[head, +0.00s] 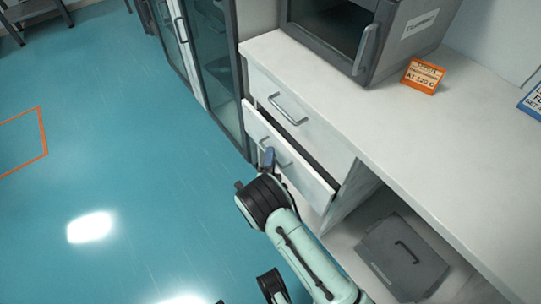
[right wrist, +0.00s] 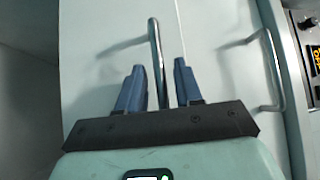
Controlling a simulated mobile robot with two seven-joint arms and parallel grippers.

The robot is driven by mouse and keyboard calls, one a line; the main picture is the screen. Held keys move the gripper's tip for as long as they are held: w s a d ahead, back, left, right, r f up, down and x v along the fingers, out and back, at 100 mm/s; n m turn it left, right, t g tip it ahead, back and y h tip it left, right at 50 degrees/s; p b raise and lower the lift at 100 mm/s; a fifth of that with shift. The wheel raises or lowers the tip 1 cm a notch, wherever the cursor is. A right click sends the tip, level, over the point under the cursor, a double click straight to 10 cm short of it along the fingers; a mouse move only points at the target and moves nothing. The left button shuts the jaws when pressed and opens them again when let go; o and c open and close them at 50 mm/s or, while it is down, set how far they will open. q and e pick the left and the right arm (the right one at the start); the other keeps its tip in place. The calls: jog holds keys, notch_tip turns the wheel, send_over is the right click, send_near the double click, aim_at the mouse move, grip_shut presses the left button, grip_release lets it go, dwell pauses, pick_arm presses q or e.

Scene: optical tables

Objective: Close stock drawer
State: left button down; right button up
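The lower drawer (head: 300,169) under the white counter is pulled out a little, with a dark gap along its top edge. Its metal bar handle (right wrist: 156,62) shows in the right wrist view. My right gripper (head: 268,156) is at this drawer's front, by the handle. In the right wrist view its two blue fingers (right wrist: 159,82) are apart, one on each side of the bar; I cannot tell whether either touches it. The upper drawer (head: 310,123) looks shut, with its own handle (head: 287,109). My left gripper is not in view.
A grey oven-like unit (head: 372,40) and an orange sign (head: 423,76) stand on the counter (head: 330,100). A grey case (head: 403,257) lies in the open bay right of the drawers. A glass-door cabinet (head: 217,70) stands left.

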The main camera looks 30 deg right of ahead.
aim_at(281, 151)
jog(key=shift+w+d+r, duration=0.1)
jog(key=shift+w+d, duration=0.3)
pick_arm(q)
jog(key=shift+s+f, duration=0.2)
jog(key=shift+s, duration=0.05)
pick_arm(e)
grip_shut()
jog(key=d, duration=0.4)
jog(key=shift+w+d, duration=0.1)
jog(key=shift+w, duration=0.05)
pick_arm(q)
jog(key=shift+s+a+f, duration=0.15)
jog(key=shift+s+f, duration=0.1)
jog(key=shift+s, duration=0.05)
pick_arm(e)
jog(key=shift+d, duration=0.1)
